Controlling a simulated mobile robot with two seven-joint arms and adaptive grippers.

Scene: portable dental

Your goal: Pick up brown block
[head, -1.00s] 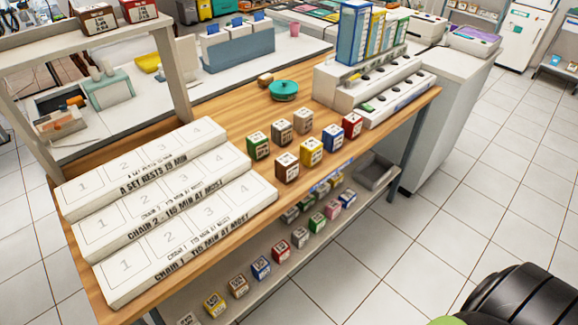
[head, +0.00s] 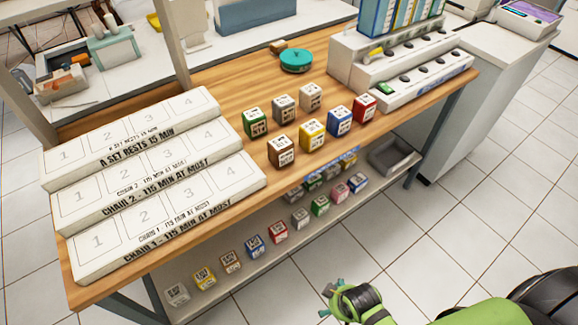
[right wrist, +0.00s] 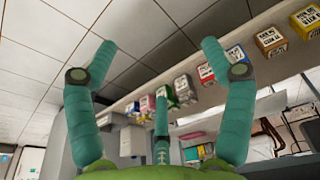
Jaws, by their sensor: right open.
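A dark brown block (head: 281,150) with a white label stands upright on the wooden table, front left in a group of coloured blocks. A lighter brown block (head: 230,262) stands on the lower shelf between yellow and blue blocks; a brown block (right wrist: 269,40) also shows in the right wrist view. My right gripper (head: 332,297) is at the lower middle of the head view, off the table's front side and apart from the blocks. In the right wrist view its teal fingers (right wrist: 160,65) are spread and empty. My left gripper is out of view.
White stepped racks (head: 155,190) with numbered places fill the table's left. A teal round object (head: 296,60) lies behind the blocks. A white stepped holder (head: 400,65) stands at the right. The lower shelf (head: 290,245) holds several blocks and a grey bin (head: 393,157).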

